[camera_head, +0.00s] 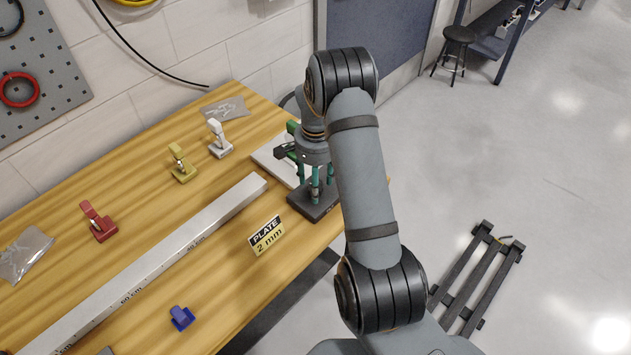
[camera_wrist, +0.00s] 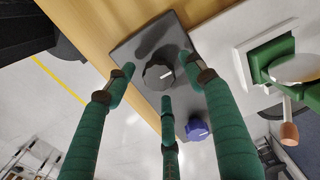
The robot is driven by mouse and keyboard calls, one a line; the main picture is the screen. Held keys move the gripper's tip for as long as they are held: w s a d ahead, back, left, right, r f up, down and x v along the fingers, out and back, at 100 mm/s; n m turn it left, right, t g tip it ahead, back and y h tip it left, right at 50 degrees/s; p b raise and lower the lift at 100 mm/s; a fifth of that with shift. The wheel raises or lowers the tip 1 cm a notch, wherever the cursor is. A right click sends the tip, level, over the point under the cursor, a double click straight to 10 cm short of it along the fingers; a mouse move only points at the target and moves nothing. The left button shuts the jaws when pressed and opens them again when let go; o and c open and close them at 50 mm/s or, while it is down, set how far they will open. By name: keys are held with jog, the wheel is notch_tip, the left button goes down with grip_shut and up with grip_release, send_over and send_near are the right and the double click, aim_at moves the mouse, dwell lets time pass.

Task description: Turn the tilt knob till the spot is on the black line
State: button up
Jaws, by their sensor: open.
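A black knob (camera_wrist: 158,73) with a white pointer mark sits on a dark grey block (camera_wrist: 130,50) in the wrist view. A smaller blue knob (camera_wrist: 197,129) is at the block's lower edge. I cannot read which knob is for tilt. My gripper (camera_wrist: 160,79) has three green fingers, open, with tips spread around the black knob; I cannot tell whether any touches it. In the head view my gripper (camera_head: 315,190) points down over the dark block (camera_head: 313,207), and the knobs are hidden. I cannot make out a light spot or black line.
A green mount (camera_wrist: 268,62) with a pale disc stands on a white plate (camera_wrist: 222,32) beside the block. A long metal bar (camera_head: 175,250), a "PLATE 2 mm" sign (camera_head: 266,235), and red (camera_head: 98,222), yellow (camera_head: 182,165), white (camera_head: 218,140) and blue (camera_head: 181,317) pieces lie on the wooden bench.

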jog(key=shift+c, duration=0.5)
jog(key=shift+r, duration=0.1)
jog(key=c, duration=1)
jog(key=shift+c, duration=0.2)
jog(key=n+b, duration=0.2)
jog(key=n, duration=0.1)
jog(key=shift+w+n, duration=0.15)
jog(key=shift+n, duration=0.25)
jog(key=n+b, duration=0.1)
jog(key=n, duration=0.2)
jog(key=shift+n, duration=0.3)
jog(key=n+b, duration=0.1)
jog(key=n, duration=0.3)
jog(key=shift+a, duration=0.1)
jog(key=shift+r+n, duration=0.1)
jog(key=shift+n, duration=2)
jog(key=shift+a, duration=0.1)
